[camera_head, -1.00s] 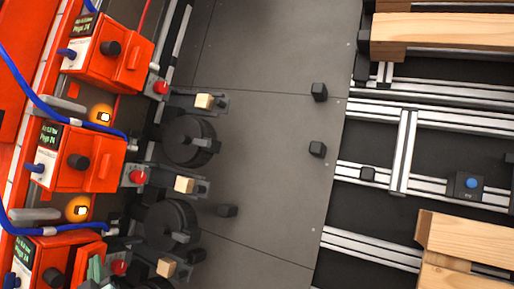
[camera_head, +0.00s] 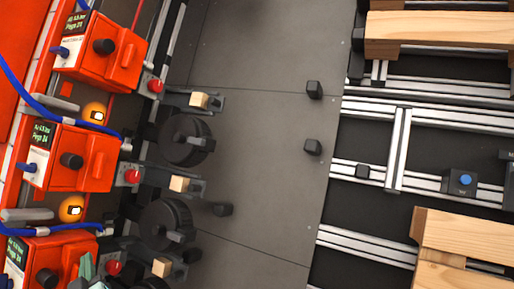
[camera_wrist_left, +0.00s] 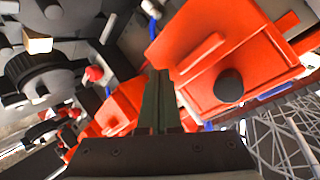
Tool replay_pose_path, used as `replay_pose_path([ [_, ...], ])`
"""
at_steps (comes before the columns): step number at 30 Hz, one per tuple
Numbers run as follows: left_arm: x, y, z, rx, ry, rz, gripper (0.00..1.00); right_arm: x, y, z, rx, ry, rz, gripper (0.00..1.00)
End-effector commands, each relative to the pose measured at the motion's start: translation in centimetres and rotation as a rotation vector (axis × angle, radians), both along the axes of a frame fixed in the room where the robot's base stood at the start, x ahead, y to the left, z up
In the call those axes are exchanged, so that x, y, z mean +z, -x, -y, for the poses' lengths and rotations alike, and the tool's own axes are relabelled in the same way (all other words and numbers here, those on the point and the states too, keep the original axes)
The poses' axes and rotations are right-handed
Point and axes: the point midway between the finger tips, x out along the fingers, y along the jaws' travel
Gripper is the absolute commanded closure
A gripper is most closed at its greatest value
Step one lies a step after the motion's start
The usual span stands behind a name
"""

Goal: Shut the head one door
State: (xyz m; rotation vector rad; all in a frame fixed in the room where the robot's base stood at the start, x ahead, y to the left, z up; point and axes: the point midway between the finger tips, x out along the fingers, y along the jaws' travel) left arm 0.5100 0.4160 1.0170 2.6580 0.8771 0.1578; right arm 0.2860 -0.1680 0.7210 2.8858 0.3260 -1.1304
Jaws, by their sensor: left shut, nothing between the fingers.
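Several red heads stand in a row on the left of the head view: a top one (camera_head: 97,52), a middle one (camera_head: 75,158) and a bottom one (camera_head: 40,258) cut by the lower edge. Each has a black knob and a small screen; I cannot read which is head one. My left gripper (camera_head: 86,265) is shut and empty at the bottom head's right side, partly out of frame. In the left wrist view its dark fingers (camera_wrist_left: 158,100) point toward a red head (camera_wrist_left: 195,60) with a raised bar and black knob. Contact and the door's exact angle cannot be told. My right gripper is not in view.
Blue hoses loop between the heads. Black round spools (camera_head: 187,139), wooden blocks (camera_head: 180,184) and red buttons (camera_head: 134,176) stand just right of them. Grey floor (camera_head: 265,140) is open in the middle. A rail frame with wooden pallets (camera_head: 440,35) is at right.

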Motion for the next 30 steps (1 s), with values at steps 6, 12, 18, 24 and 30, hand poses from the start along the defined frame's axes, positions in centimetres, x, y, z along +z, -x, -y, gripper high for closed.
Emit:
replay_pose_path([
  [6, -0.1, 0.5, 1.1, 0.000, 0.001, 0.001, 1.00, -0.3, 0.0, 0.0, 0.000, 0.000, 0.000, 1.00],
  [12, -0.1, 0.8, 2.0, -0.001, 0.002, 0.001, 1.00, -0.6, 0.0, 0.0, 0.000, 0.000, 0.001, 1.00],
  [18, -0.1, 1.2, 3.0, 0.000, 0.002, 0.001, 1.00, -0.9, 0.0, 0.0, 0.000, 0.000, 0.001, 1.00],
  [24, -0.1, 1.6, 3.9, -0.001, 0.003, 0.000, 1.00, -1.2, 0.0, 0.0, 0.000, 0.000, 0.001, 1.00],
  [30, -0.1, 2.0, 4.8, 0.000, 0.001, 0.000, 1.00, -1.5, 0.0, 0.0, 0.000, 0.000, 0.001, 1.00],
])
